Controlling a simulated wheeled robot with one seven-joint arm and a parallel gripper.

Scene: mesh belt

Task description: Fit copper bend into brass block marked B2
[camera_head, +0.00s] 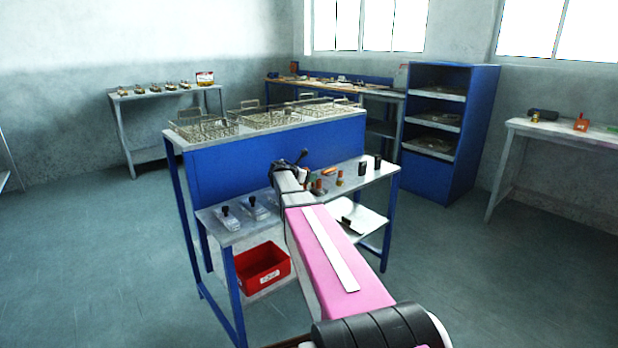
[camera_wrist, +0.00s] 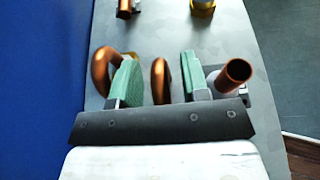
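In the wrist view, my gripper (camera_wrist: 158,82) is open, with its green pads apart. A curved copper bend (camera_wrist: 160,82) shows between the pads, with a gap on each side. Another copper bend (camera_wrist: 103,68) is just left of the left pad, partly hidden by it, with a little brass behind it. An upright copper tube (camera_wrist: 235,74) stands right of the right pad. A brass piece (camera_wrist: 203,7) is cut off at the top edge, beside a copper piece (camera_wrist: 124,9). No B2 mark is readable. In the head view, my gripper (camera_head: 289,167) is over the lower shelf.
The grey shelf (camera_head: 215,222) carries clamps (camera_head: 256,208), copper-and-brass pieces (camera_head: 318,187) and black cylinders (camera_head: 362,168). The blue panel (camera_head: 250,160) rises behind it, with wire baskets (camera_head: 205,128) on top. A red bin (camera_head: 262,268) sits below. Side tables stand farther off.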

